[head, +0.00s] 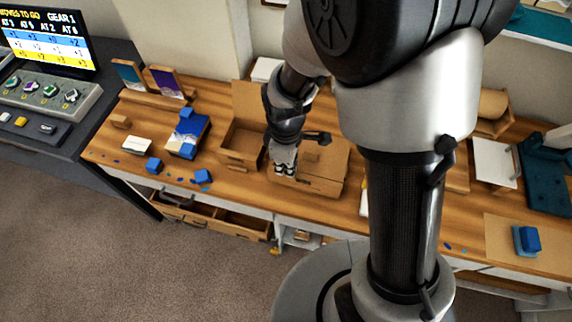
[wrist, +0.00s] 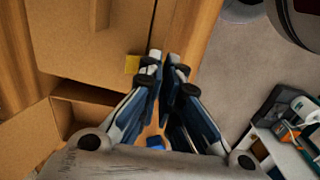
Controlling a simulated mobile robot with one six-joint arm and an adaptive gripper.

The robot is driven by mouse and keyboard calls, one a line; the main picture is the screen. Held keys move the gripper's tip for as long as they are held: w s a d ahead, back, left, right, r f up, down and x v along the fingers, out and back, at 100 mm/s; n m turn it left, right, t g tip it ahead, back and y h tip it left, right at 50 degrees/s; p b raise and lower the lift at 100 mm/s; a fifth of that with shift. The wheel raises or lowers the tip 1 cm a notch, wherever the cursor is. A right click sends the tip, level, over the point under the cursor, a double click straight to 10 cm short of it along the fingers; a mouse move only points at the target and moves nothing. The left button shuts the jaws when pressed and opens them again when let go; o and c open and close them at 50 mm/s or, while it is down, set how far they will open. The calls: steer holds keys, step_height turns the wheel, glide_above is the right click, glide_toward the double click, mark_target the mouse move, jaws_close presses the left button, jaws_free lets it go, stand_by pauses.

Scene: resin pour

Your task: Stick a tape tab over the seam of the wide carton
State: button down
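The wide carton (head: 318,180) stands on the wooden bench with its top flaps folded down; its brown top (wrist: 90,50) fills the upper left of the wrist view. A small yellow tape tab (wrist: 132,65) lies against the carton near its edge, just left of my fingertips. Whether it is stuck down cannot be told. My gripper (wrist: 164,58) is at the front left of the carton, its fingertips close together with only a narrow gap and nothing clear between them. The gripper also shows in the head view (head: 285,170), where it hides part of the carton.
An open carton (head: 240,145) stands just left of the wide carton. Blue blocks (head: 154,165) and a blue-and-white box (head: 187,136) are further left. An open drawer (head: 240,222) juts out below the bench front. My arm blocks the middle of the head view.

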steer(key=shift+f, duration=0.25)
stand_by(0.4)
steer(key=c, duration=1.7)
jaws_free()
steer(key=shift+r, duration=0.15)
step_height(320, 180, up, 8)
steer(key=p, duration=0.6)
